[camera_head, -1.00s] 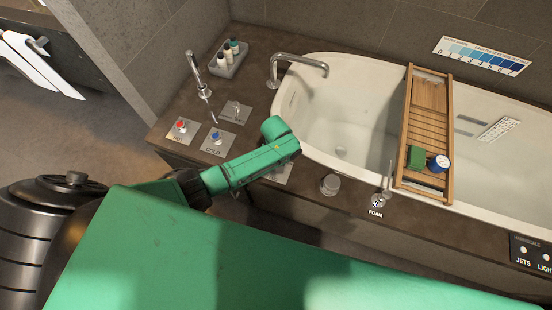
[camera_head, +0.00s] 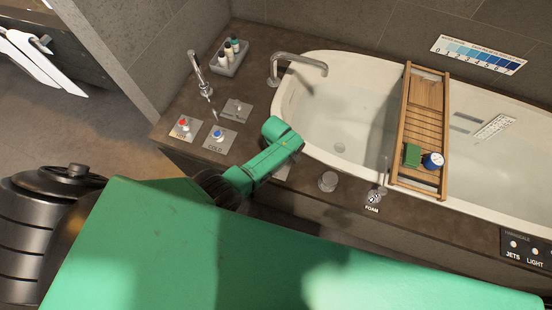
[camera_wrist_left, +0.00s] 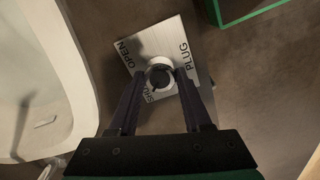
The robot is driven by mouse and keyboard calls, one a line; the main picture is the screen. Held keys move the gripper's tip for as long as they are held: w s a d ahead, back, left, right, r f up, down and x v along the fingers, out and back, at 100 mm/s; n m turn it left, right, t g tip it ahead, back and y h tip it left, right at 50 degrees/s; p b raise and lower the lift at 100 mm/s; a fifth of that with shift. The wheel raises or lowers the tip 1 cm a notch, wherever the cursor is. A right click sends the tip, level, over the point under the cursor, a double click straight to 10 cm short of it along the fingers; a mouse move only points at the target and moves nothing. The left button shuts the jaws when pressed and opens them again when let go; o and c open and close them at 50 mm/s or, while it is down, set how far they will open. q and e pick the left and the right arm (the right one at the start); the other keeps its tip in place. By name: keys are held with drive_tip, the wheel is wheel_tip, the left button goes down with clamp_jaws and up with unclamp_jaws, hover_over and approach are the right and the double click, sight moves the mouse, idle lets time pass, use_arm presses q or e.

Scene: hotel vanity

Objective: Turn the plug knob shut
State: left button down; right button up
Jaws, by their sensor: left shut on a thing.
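The plug knob (camera_wrist_left: 159,68) is a small round pale knob with a dark middle on a light square plate. The plate (camera_wrist_left: 150,48) reads OPEN, PLUG and a partly covered SHUT in the left wrist view. My left gripper (camera_wrist_left: 160,80) has its two dark fingers on either side of the knob and is shut on it. The fingers and their shadow make the knob's exact pointing direction hard to read. In the head view my green left wrist covers the knob, and only a corner of its plate (camera_head: 283,173) shows. My right gripper is not in view.
The bathtub (camera_head: 345,100) lies right of the plate, crossed by a wooden caddy (camera_head: 424,125). The hot knob (camera_head: 183,122), cold knob (camera_head: 217,134), spout (camera_head: 297,63), bottle tray (camera_head: 231,60), round grey knob (camera_head: 328,181) and foam lever (camera_head: 377,191) stand around on the brown deck.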

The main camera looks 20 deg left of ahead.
use_arm(q)
drive_tip(key=shift+w+a, duration=0.1)
idle(0.4)
drive_tip(key=shift+c, duration=1.7)
unclamp_jaws()
drive_tip(key=shift+r, duration=0.1)
drive_tip(key=shift+r, duration=0.35)
wheel_tip(320, 180, up, 6)
drive_tip(key=p, duration=0.3)
drive_tip(key=shift+r, duration=0.15)
wheel_tip(320, 180, up, 7)
drive_tip(key=p, duration=0.1)
drive_tip(key=shift+r, duration=0.2)
